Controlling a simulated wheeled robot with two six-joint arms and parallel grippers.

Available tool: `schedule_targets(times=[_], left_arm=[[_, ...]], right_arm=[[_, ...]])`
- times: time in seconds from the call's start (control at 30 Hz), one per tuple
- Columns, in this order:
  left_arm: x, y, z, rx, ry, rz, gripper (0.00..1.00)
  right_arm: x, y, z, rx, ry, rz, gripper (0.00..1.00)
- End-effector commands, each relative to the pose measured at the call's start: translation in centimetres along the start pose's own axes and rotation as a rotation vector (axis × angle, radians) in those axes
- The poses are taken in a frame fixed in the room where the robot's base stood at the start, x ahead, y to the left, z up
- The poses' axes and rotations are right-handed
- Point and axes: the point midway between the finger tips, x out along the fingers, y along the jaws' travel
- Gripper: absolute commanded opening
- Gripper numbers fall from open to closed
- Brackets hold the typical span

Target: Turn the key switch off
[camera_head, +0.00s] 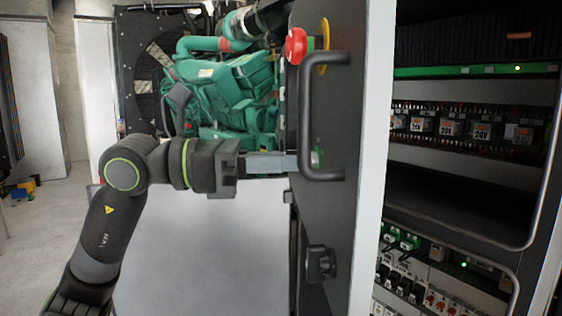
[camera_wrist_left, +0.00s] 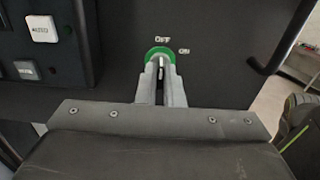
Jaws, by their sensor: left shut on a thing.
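The key switch (camera_wrist_left: 161,53) shows in the left wrist view as a green ring on a dark panel, with OFF printed above it and ON to its upper right. My left gripper (camera_wrist_left: 161,88) is shut on the key (camera_wrist_left: 161,68), a thin light piece between the two fingers. The key looks close to upright in this view, but the fingers hide part of it. In the head view my left gripper (camera_head: 291,162) reaches right to the panel door, where a bit of the green switch (camera_head: 317,158) shows behind the door handle. My right gripper is not in view.
A black handle (camera_head: 324,120) stands out from the panel close to my fingertips. A red emergency stop (camera_head: 296,46) is above and a black knob (camera_head: 320,263) below. The open cabinet (camera_head: 470,185) is at right, a green engine (camera_head: 225,95) behind. A white AUTO button (camera_wrist_left: 41,29) is on the panel.

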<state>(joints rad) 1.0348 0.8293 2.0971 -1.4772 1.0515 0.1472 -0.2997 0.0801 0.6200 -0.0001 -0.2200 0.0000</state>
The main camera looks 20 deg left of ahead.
Motion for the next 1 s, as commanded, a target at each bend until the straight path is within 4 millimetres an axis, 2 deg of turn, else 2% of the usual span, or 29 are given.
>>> schedule_targets(times=[0.13, 0.17, 0.3, 0.77, 1.0], left_arm=[[0.0, 0.0, 0.0, -0.003, 0.0, 0.0, 0.0], [0.0, 0.0, 0.0, -0.003, 0.0, 0.0, 0.11], [0.0, 0.0, 0.0, -0.002, -0.001, 0.0, 0.29], [-0.1, 0.0, 0.0, 0.0, 0.0, 0.0, 0.29], [-1.5, 0.2, -0.3, 0.001, 0.003, 0.004, 0.29]], right_arm=[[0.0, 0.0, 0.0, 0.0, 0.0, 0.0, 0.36], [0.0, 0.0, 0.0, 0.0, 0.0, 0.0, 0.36], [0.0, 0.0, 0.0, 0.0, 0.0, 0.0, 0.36], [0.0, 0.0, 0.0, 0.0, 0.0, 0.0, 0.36], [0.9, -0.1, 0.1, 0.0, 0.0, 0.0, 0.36]])
